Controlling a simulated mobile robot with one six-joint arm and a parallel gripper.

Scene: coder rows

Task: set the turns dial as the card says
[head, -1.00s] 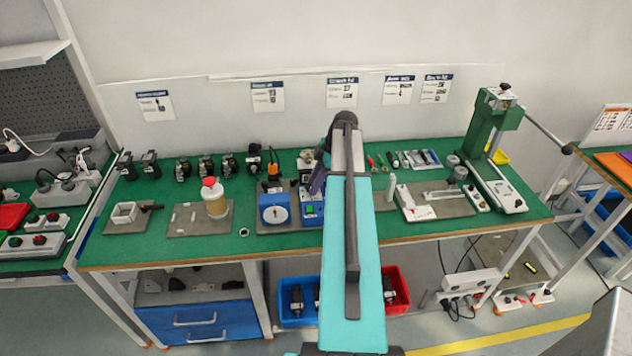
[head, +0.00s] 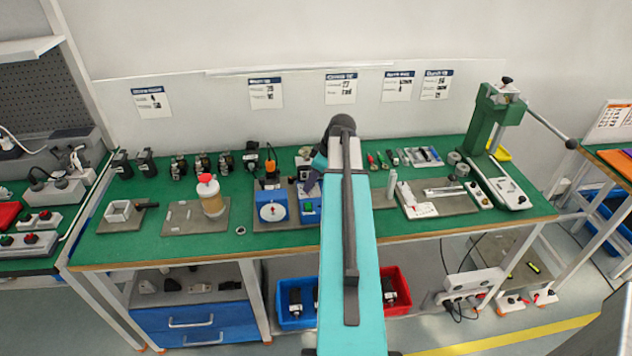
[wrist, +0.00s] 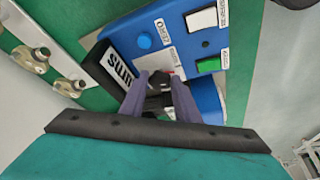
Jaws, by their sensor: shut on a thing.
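A blue box (wrist: 185,30) with a blue button, a white button, a green button and a black plate with white lettering fills the top middle of the wrist view. My gripper (wrist: 160,82) has its two purple fingers closed on a small black knob (wrist: 156,102) at this box. The fingers hide much of the knob, and I cannot read its setting. In the head view the blue box (head: 309,206) stands mid-bench, partly behind my arm. The cards (head: 341,88) hang on the wall behind; their small print is too small to read.
Left of the box stands a blue unit with a white round dial (head: 271,208). A cream bottle with a red cap (head: 211,196) stands further left. A green press (head: 497,125) with a long lever is at the right. The bench's front left strip is mostly clear.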

